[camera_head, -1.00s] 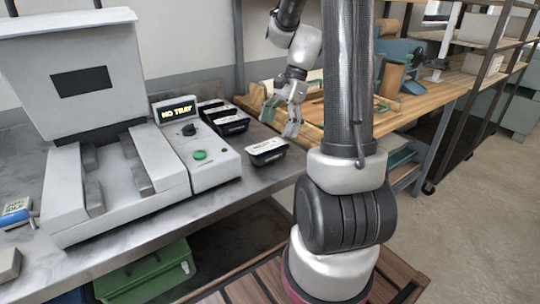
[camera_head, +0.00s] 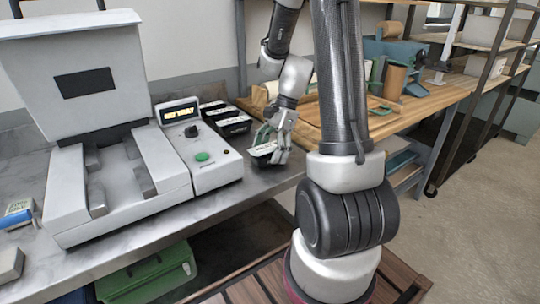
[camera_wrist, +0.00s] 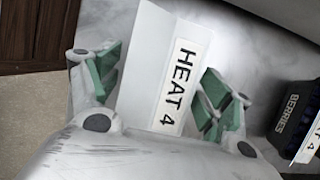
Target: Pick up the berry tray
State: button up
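In the wrist view a dark tray marked BERRIES (camera_wrist: 291,113) stands at the right edge, partly cut off, outside my fingers. A tray with a white top labelled HEAT 4 (camera_wrist: 160,65) lies between the green-padded fingers of my gripper (camera_wrist: 158,90). Its side name is hidden. The fingers are spread on both sides of it; firm contact does not show. In the head view my gripper (camera_head: 268,142) is low over the single front tray (camera_head: 262,150) on the metal bench, partly covering it. Names on the trays are too small to read there.
Several black trays (camera_head: 232,126) stand in a row behind, left of my gripper. A grey machine (camera_head: 110,185) with an open lid and its control box (camera_head: 205,158) stand to the left. The bench edge is close in front. A wooden workbench (camera_head: 425,100) is at the right.

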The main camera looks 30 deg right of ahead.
jog(key=c, duration=0.7)
